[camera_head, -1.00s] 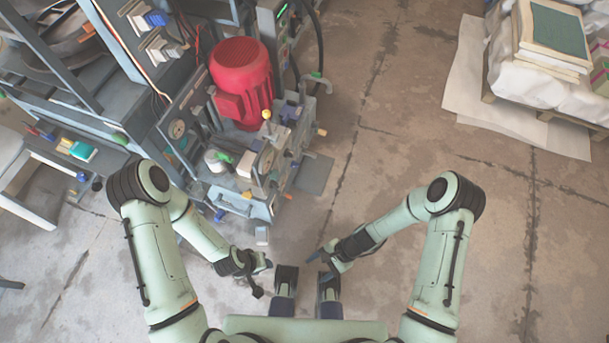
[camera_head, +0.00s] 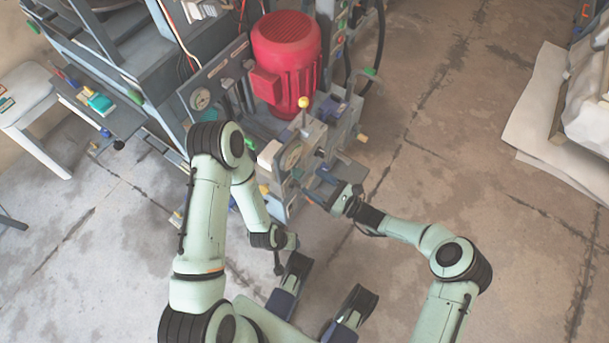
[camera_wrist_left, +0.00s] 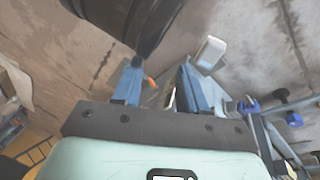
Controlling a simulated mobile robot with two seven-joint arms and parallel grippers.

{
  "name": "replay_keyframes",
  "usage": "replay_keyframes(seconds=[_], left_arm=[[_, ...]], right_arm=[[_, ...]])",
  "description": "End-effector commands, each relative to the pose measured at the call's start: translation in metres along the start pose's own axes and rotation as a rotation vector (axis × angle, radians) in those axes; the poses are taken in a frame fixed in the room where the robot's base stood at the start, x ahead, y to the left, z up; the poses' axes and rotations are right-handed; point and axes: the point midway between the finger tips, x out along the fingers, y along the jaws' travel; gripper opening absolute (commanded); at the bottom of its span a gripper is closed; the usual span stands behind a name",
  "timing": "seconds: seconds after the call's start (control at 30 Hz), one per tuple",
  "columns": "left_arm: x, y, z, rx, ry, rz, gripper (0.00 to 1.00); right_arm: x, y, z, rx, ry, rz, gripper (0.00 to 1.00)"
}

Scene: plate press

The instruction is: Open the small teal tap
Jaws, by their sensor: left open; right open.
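A small teal-green handle (camera_head: 371,71) shows at the right side of the machine, by the dark hose in the head view. It is too small to tell for sure whether it is the tap or how it is turned. My right gripper (camera_head: 315,183) is open in front of the machine's grey front block, below and left of that handle and apart from it. Whether its fingers touch the block is unclear. My left gripper (camera_wrist_left: 160,72) is open and empty in the left wrist view. In the head view it is low, near my base, away from the machine.
A red motor (camera_head: 288,58) stands on the machine. A pallet with a white sheet (camera_head: 540,110) is at the right. The floor (camera_head: 440,130) between is clear.

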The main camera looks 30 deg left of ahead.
Motion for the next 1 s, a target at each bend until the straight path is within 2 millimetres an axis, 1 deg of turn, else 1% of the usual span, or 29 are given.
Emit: replay_keyframes(seconds=[0.03, 0.1, 0.2, 0.3, 0.43, 0.67, 0.7, 0.77, 0.8, 0.83, 0.87, 1.0], left_arm=[[0.004, -0.004, 0.004, -0.004, -0.013, -0.007, 0.43], [0.007, -0.007, 0.009, -0.007, -0.027, -0.013, 0.43], [0.011, -0.012, 0.014, -0.012, -0.045, -0.020, 0.43], [0.013, -0.014, 0.018, -0.015, -0.058, -0.026, 0.43], [0.014, -0.016, 0.021, -0.017, -0.065, -0.029, 0.43], [0.013, -0.016, 0.021, -0.017, -0.066, -0.030, 0.43], [0.013, -0.016, 0.021, -0.017, -0.066, -0.030, 0.43], [0.013, -0.016, 0.021, -0.017, -0.066, -0.030, 0.43], [0.013, -0.016, 0.021, -0.017, -0.065, -0.029, 0.43], [0.013, -0.016, 0.021, -0.017, -0.065, -0.029, 0.43], [0.013, -0.016, 0.021, -0.017, -0.065, -0.029, 0.43], [0.013, -0.016, 0.020, -0.017, -0.065, -0.029, 0.43]], right_arm=[[0.011, 0.000, -0.002, -0.001, -0.001, 0.002, 0.66], [0.024, 0.001, -0.002, 0.000, 0.000, 0.003, 0.66], [0.037, 0.000, -0.002, -0.001, 0.000, 0.002, 0.66], [0.045, 0.000, -0.001, -0.001, 0.001, 0.001, 0.66], [0.050, 0.000, -0.001, -0.001, 0.002, 0.000, 0.66], [0.051, 0.000, -0.001, 0.000, 0.002, 0.000, 0.66], [0.051, 0.000, -0.001, 0.000, 0.002, 0.000, 0.59], [0.051, 0.000, -0.001, 0.000, 0.002, 0.000, 0.40], [0.051, 0.000, -0.001, 0.000, 0.002, 0.000, 0.27], [0.051, 0.000, -0.001, 0.000, 0.002, 0.000, 0.17], [0.051, 0.000, -0.001, 0.000, 0.002, 0.000, 0.10], [0.050, 0.000, -0.001, -0.002, 0.002, 0.000, 0.10]])
